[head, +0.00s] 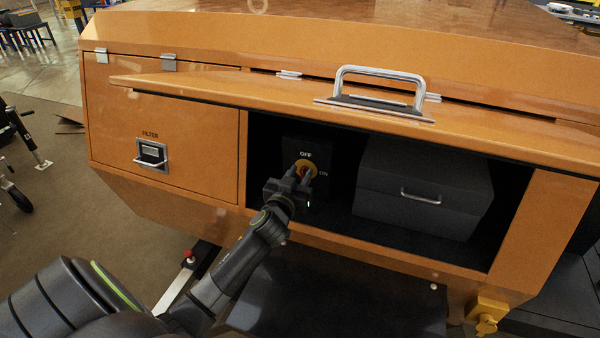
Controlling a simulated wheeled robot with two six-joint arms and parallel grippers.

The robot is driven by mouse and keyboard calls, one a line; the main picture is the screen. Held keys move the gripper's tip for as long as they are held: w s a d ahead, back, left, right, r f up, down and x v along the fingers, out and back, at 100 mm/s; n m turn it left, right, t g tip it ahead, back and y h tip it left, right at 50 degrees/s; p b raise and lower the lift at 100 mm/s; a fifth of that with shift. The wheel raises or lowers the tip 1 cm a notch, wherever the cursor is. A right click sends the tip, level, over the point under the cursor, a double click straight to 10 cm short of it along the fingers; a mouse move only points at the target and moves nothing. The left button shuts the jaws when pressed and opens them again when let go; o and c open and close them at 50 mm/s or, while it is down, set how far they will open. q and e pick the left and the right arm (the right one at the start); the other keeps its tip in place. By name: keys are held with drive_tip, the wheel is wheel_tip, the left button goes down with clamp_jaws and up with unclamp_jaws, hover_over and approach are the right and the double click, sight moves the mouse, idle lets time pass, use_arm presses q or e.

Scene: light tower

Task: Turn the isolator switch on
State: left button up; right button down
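The isolator switch (305,165) is a red knob on a yellow round plate, mounted on a dark box inside the open compartment. OFF is printed above it and ON to its right. My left gripper (299,175) is at the switch, with its fingertips on either side of the red knob. The knob is partly hidden by the fingers, so I cannot tell its exact angle or whether the fingers press on it. My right gripper is not in view.
The orange compartment lid (250,93) is raised above the switch, with a metal handle (380,72). A dark grey case (425,185) stands right of the switch. A closed FILTER door (190,125) is at the left. The compartment's lower edge runs under my arm.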

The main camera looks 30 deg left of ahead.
use_arm(q)
drive_tip(key=shift+w+a, duration=0.1)
drive_tip(key=shift+w, duration=0.25)
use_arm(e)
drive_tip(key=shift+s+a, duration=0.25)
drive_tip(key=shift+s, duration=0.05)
use_arm(q)
clamp_jaws()
drive_tip(key=shift+s, duration=0.1)
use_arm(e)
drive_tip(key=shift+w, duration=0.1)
use_arm(q)
drive_tip(key=shift+f, duration=0.1)
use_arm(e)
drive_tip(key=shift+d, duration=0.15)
